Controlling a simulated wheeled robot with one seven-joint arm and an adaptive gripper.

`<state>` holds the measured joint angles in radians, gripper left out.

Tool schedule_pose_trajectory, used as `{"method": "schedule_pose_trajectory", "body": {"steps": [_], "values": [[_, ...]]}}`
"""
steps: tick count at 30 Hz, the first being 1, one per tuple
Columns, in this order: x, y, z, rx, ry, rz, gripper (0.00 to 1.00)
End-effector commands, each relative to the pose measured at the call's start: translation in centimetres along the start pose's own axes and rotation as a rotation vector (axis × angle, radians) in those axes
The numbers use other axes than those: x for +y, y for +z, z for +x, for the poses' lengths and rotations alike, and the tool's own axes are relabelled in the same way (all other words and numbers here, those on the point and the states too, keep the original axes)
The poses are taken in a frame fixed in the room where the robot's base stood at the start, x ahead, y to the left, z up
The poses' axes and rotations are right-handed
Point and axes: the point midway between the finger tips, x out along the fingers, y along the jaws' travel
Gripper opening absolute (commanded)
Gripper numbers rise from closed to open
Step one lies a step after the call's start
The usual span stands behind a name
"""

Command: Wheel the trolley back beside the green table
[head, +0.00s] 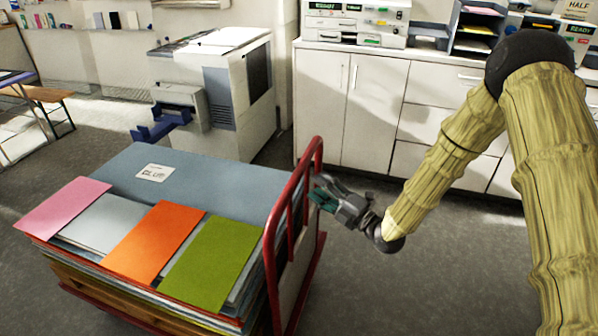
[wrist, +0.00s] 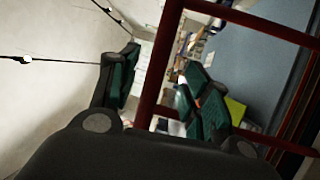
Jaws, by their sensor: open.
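The trolley (head: 112,310) stands at the lower left of the head view, with a red tubular push handle (head: 279,205) at its right end. It carries a stack of large sheets with a grey-blue board (head: 210,170) and pink, grey, orange and green sheets on top. My gripper (head: 320,195) is at the handle's upper right side, fingers pointing towards it. In the wrist view my gripper (wrist: 158,78) is open, and a red handle bar (wrist: 152,98) shows between its green-padded fingers. I cannot tell whether they touch it. I cannot make out a green table in either view.
A grey-white copier (head: 225,85) stands behind the trolley. White cabinets (head: 375,105) with machines and trays on top line the back wall. A table with a bench (head: 45,95) is at the far left. Grey floor (head: 430,270) is clear right of the trolley.

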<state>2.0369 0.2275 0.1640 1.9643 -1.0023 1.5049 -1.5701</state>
Motion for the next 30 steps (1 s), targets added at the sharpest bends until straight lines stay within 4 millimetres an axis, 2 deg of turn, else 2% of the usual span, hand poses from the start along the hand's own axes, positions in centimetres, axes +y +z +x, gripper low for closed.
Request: {"method": "schedule_pose_trajectory", "body": {"steps": [9, 15, 21, 29, 30], "values": [[0.1, 0.0, 5.3, -0.001, -0.001, 0.001, 0.48], [0.1, 0.0, 7.6, -0.001, -0.002, 0.001, 0.48], [0.0, 0.0, 8.6, -0.001, -0.001, 0.002, 0.48], [-0.1, 0.0, 8.7, -0.002, -0.002, 0.003, 0.48], [-0.1, 0.0, 8.7, -0.002, -0.002, 0.003, 0.44]]}}
